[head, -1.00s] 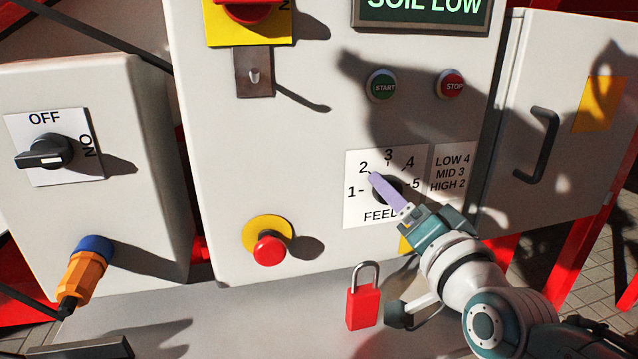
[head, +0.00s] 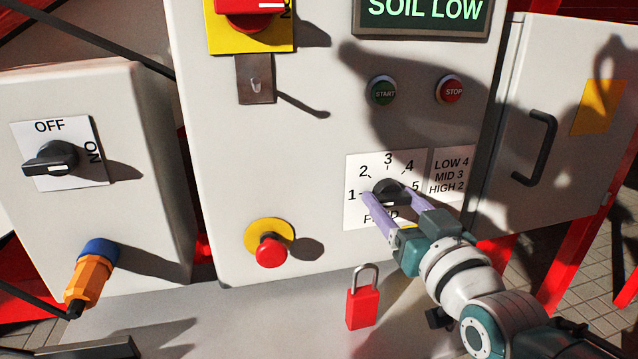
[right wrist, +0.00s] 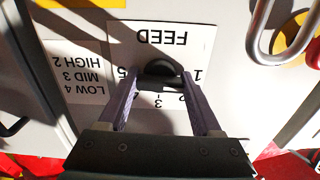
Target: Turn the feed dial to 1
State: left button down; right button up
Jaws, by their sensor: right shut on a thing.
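The black feed dial (head: 389,187) sits on a white plate (head: 352,216) marked 1 to 5 on the grey cabinet front. Its bar lies roughly level, with its left end toward the 1. My right gripper (head: 388,198) is shut on the dial, one purple finger near the 1 and the other near the 5. In the right wrist view the dial (right wrist: 160,73) appears upside down between the two fingers, and part of the scale is hidden. My left gripper is not in view.
START (head: 383,90) and STOP (head: 451,89) buttons are above. A door handle (head: 541,147) is at right.

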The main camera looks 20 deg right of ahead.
jog(key=shift+n, duration=0.4)
jog(key=o, duration=1.4)
jog(key=shift+s, duration=0.15)
jog(key=s+p, duration=0.1)
jog(key=s, duration=0.2)
jog(key=s+p, duration=0.1)
jog(key=s, duration=0.2)
jog(key=s+p, duration=0.1)
jog(key=s, duration=0.2)
jog(key=shift+s+a, duration=0.3)
